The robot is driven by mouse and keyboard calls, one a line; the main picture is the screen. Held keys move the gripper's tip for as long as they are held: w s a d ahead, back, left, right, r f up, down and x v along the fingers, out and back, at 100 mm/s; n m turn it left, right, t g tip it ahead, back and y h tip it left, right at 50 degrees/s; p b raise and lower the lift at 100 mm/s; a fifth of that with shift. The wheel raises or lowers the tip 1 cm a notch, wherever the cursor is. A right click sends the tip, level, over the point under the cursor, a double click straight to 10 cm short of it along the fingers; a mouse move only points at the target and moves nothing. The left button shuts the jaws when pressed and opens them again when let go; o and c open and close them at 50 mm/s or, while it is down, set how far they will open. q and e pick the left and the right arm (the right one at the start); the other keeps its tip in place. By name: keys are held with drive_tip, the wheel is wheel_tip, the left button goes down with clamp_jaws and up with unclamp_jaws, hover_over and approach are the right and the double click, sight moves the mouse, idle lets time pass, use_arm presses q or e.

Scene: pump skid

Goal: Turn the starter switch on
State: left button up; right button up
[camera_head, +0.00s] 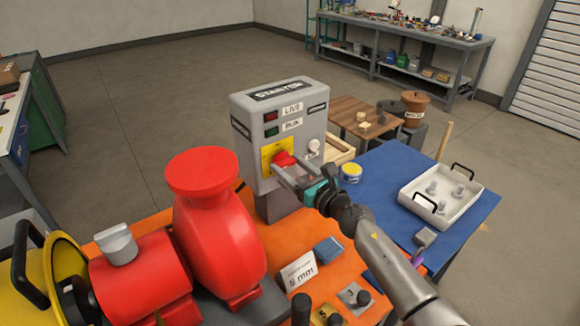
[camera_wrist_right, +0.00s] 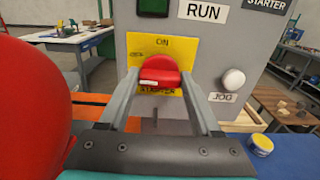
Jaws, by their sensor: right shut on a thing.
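The grey starter box (camera_head: 283,125) stands upright on the orange skid. On its front is a yellow plate (camera_head: 268,152) marked ON at the top, carrying the red starter switch (camera_head: 283,159). In the right wrist view the red switch knob (camera_wrist_right: 158,74) sits between the two fingers of my right gripper (camera_wrist_right: 160,80), which is shut on it. In the head view my right gripper (camera_head: 284,168) reaches the box from the right. The fingers hide part of the plate's lower text. I cannot tell the switch's exact setting. My left gripper is not in view.
A white JOG button (camera_wrist_right: 233,79) is right of the switch. A red pump (camera_head: 215,230) stands close on the left. A blue table (camera_head: 400,170) with a white tray (camera_head: 441,195) is on the right. LIVE and RUN lamps sit above the switch.

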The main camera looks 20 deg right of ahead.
drive_tip(key=shift+m, duration=0.4)
drive_tip(key=m+p, duration=0.1)
drive_tip(key=m, duration=0.3)
drive_tip(key=m+p, duration=0.1)
drive_tip(key=m, duration=0.3)
drive_tip(key=m+p, duration=0.1)
drive_tip(key=m, duration=0.4)
drive_tip(key=shift+f, duration=0.1)
drive_tip(key=shift+m+p, duration=0.45)
drive_tip(key=shift+m, duration=1.55)
drive_tip(key=o, duration=1.4)
drive_tip(key=shift+d, duration=0.1)
